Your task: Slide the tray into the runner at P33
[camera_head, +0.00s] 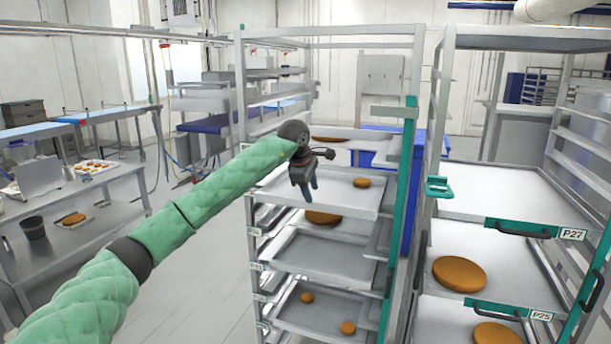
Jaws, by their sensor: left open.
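A grey metal tray (341,199) sits high in the middle rack (244,110), with one small orange-brown round (361,183) on it. My left gripper (304,192) is open, its blue fingers pointing down over the left part of this tray. I cannot tell whether the fingers touch it. Lower trays in the same rack hold a larger round (322,217) and small rounds (307,298). No label reading P33 is legible; the rack's side tags are too small to read. My right gripper is not in view.
A right-hand rack (440,100) has trays with large rounds (460,273), green handles and labels P27 (573,234) and P25 (541,315). A green upright (407,200) stands between the racks. A steel table (100,205) with a dark bucket (33,228) is at left. Floor between is clear.

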